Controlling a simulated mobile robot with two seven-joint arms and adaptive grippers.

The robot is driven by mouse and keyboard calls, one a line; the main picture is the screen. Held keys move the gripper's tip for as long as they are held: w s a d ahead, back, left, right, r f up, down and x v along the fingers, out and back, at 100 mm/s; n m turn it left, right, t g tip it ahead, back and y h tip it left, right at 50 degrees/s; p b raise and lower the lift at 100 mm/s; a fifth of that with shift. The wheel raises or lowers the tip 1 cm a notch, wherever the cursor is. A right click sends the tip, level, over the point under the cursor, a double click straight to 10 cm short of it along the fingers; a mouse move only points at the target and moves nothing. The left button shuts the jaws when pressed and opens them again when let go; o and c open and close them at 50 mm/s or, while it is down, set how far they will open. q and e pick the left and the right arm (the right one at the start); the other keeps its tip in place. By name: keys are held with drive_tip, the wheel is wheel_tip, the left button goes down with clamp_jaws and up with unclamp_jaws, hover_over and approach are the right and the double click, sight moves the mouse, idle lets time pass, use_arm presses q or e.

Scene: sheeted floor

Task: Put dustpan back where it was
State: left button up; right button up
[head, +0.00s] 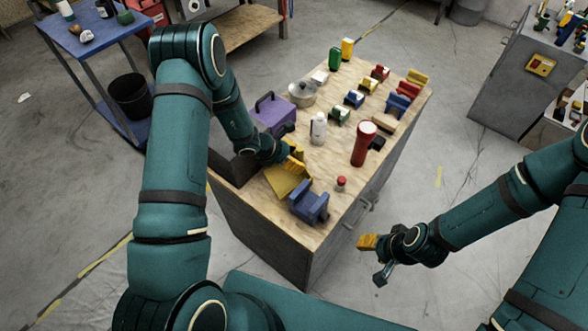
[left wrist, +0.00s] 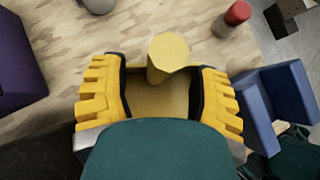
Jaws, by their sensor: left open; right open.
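The yellow dustpan (head: 285,184) lies on the wooden top of the workbench (head: 262,217), near its left front edge. My left gripper (head: 297,160) is over it and partly hides it. In the left wrist view the dustpan's handle (left wrist: 168,56) stands up between the two yellow finger pads of my left gripper (left wrist: 160,88). The pads are apart, with a gap on each side of the handle. My right gripper (head: 374,258) is open and empty, out over the floor to the right of the bench.
A purple toolbox (head: 272,114) stands behind my left gripper. A blue block-like tool (head: 309,205) is close on the dustpan's right. Several coloured tools fill the bench's far end.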

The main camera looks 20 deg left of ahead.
use_arm(q)
drive_tip(key=shift+x, duration=1.1)
clamp_jaws()
drive_tip(key=shift+r, duration=0.1)
